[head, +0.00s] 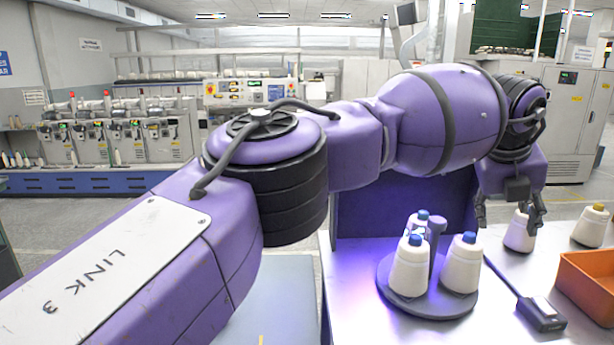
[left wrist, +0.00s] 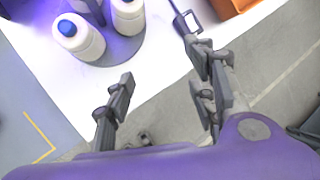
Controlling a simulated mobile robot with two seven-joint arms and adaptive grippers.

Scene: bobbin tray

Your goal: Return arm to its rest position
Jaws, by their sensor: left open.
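My left arm reaches across the head view from the left. My left gripper (head: 510,222) hangs at the right with its fingers apart. It also shows open and empty in the left wrist view (left wrist: 160,68). Three white bobbins with blue tops, such as the front left one (head: 409,268) and the right one (head: 461,265), stand upright on a round purple-grey tray (head: 428,306) around a central post (head: 436,245). In the left wrist view, two bobbins (left wrist: 80,40) show on the tray, apart from the fingers. My right gripper is not seen.
Another white bobbin (head: 519,238) stands beyond my left gripper on the white table (head: 362,312). A yellow-topped bobbin (head: 592,230) stands at the far right, behind an orange bin (head: 582,295). A dark device (head: 542,314) with a cable lies near the bin.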

